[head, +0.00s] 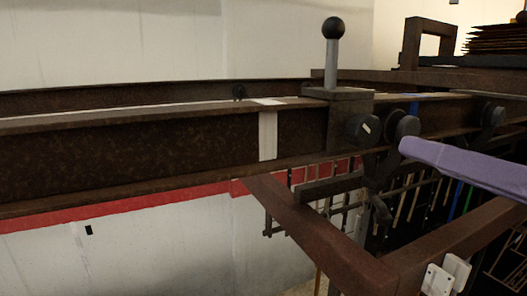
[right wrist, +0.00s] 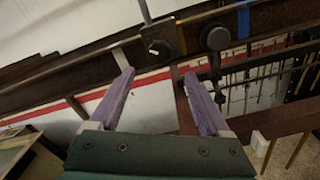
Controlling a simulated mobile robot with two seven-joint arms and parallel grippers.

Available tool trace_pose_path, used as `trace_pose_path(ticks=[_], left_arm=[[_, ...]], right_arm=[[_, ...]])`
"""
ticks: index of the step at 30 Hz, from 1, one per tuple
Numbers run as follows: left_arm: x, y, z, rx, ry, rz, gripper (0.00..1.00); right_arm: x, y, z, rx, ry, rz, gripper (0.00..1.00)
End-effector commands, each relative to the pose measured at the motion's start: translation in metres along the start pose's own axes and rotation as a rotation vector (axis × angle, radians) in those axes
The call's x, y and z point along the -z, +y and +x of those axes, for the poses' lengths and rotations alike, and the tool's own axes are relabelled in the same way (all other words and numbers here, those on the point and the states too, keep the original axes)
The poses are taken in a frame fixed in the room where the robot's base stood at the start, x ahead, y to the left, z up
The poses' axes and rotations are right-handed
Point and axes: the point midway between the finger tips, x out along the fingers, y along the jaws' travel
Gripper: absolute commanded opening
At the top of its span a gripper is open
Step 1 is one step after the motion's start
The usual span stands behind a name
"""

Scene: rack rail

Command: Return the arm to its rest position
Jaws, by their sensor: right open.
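My right gripper reaches into the head view from the right edge, where one purple finger (head: 465,165) shows, its tip a little right of the dark rollers. In the right wrist view the gripper (right wrist: 157,76) is open, with two purple fingers spread apart and nothing between them. The wall and part of the rail structure show beyond the gap. Whether the fingertips touch anything is unclear, but no contact shows. The rest of the right arm is out of the head view. My left gripper is in neither view.
A rusty brown rail (head: 130,155) crosses the head view. A block with a black-knobbed lever (head: 332,55) stands on it, near a white band (head: 268,135). A brown bracket (head: 320,240) juts out below, beside white plates (head: 447,275) and hanging rods.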

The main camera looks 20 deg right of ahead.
Motion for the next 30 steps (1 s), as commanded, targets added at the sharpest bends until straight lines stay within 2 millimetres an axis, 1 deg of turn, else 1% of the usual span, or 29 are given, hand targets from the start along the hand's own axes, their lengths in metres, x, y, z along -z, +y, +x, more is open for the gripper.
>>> trace_pose_path(ticks=[2, 4, 5, 7, 8, 9, 10, 11, 12, 13, 14, 15, 17, 18, 21, 24, 25, 27, 30], left_arm=[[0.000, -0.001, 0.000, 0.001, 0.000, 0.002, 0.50], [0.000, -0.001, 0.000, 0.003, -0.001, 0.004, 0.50], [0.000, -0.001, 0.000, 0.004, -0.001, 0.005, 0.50], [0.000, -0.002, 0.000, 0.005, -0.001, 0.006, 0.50], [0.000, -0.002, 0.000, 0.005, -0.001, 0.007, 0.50], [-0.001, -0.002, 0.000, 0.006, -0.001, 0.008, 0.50], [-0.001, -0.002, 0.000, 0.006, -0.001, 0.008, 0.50], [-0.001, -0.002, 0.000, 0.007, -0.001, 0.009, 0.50], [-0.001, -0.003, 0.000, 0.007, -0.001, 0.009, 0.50], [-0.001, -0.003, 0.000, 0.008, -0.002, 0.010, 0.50], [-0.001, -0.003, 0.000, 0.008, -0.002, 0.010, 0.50], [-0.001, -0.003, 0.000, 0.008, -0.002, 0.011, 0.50], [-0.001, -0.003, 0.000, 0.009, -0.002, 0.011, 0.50], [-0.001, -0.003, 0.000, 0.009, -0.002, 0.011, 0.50], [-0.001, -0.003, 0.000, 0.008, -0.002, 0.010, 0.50], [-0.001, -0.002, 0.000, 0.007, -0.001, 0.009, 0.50], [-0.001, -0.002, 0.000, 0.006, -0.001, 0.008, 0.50], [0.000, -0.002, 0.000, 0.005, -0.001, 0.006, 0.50], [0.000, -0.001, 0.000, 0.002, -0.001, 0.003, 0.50]], right_arm=[[0.000, 0.000, 0.000, 0.001, 0.000, 0.001, 0.81], [-0.001, -0.005, 0.000, 0.025, -0.010, 0.040, 0.81], [-0.002, -0.009, 0.000, 0.050, -0.019, 0.084, 0.81], [-0.003, -0.030, -0.002, 0.158, -0.061, 0.269, 0.81], [-0.001, -0.042, -0.004, 0.226, -0.086, 0.387, 0.81], [0.006, -0.061, -0.009, 0.332, -0.126, 0.571, 0.81], [0.015, -0.075, -0.015, 0.421, -0.158, 0.728, 0.81], [0.028, -0.088, -0.022, 0.518, -0.191, 0.892, 0.81], [0.051, -0.100, -0.033, 0.651, -0.231, 1.114, 0.81], [0.071, -0.104, -0.042, 0.754, -0.257, 1.277, 0.81], [0.092, -0.104, -0.050, 0.856, -0.278, 1.429, 0.81], [0.119, -0.098, -0.061, 0.984, -0.295, 1.605, 0.81], [0.153, -0.081, -0.075, 1.159, -0.305, 1.815, 0.81], [0.171, -0.068, -0.082, 1.261, -0.305, 1.922, 0.81], [0.201, -0.035, -0.096, 1.467, -0.285, 2.096, 0.81], [0.214, -0.015, -0.104, 1.586, -0.265, 2.173, 0.81], [0.216, -0.011, -0.105, 1.605, -0.260, 2.183, 0.81], [0.218, -0.007, -0.107, 1.629, -0.257, 2.194, 0.81], [0.218, -0.007, -0.107, 1.631, -0.257, 2.194, 0.81]])
